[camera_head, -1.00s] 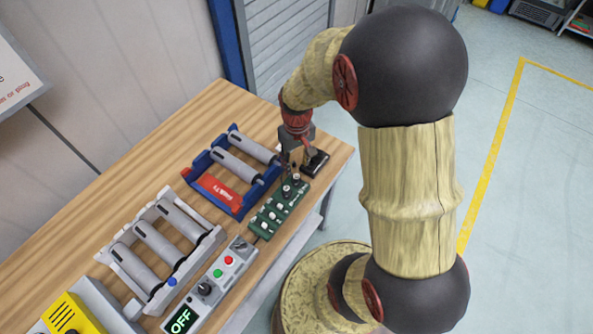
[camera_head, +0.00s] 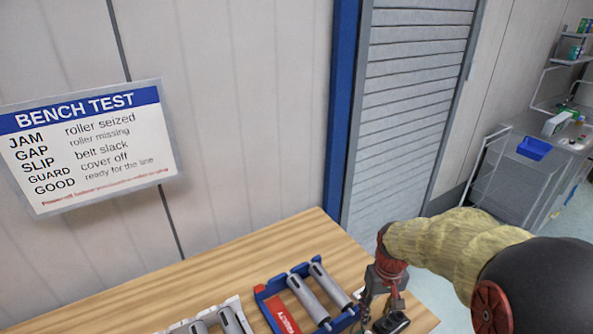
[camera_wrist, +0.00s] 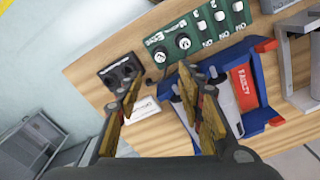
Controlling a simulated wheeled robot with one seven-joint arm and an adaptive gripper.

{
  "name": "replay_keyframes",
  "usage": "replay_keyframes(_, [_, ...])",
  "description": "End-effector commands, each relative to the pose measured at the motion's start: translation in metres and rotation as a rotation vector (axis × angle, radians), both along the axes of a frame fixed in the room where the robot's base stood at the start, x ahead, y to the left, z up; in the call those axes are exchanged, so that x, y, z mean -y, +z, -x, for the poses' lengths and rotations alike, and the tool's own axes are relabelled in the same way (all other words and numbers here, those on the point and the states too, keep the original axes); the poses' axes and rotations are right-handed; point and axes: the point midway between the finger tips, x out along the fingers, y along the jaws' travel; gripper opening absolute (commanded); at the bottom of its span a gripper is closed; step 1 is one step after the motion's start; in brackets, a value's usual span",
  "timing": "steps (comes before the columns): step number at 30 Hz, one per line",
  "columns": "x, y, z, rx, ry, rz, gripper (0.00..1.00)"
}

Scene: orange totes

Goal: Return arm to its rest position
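My gripper (camera_wrist: 165,108) is open in the wrist view, its two wooden-looking fingers apart with nothing between them. In the head view my gripper (camera_head: 382,300) hangs over the right end of the wooden bench, near a small black device. The black device (camera_wrist: 121,72) lies on the bench beyond the left finger in the wrist view. My arm (camera_head: 450,245) reaches in from the lower right of the head view, bent down toward the bench.
A blue tray with a red label (camera_head: 284,310) holds grey rollers beside my gripper. A green switch board (camera_wrist: 196,36) lies on the bench. A bench test sign (camera_head: 88,145) hangs on the wall. A wire rack (camera_head: 500,185) stands at the right.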

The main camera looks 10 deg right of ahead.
Motion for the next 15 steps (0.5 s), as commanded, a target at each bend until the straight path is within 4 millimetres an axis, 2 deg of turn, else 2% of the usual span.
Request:
replay_keyframes(2, [-0.001, -0.001, 0.003, -0.011, -0.023, -0.003, 0.38])
replay_keyframes(5, [-0.007, -0.005, 0.022, -0.044, -0.054, -0.012, 0.38])
replay_keyframes(8, [-0.015, 0.012, 0.040, -0.036, -0.082, -0.008, 0.38])
replay_keyframes(15, [-0.052, 0.068, 0.074, 0.100, -0.070, 0.021, 0.38])
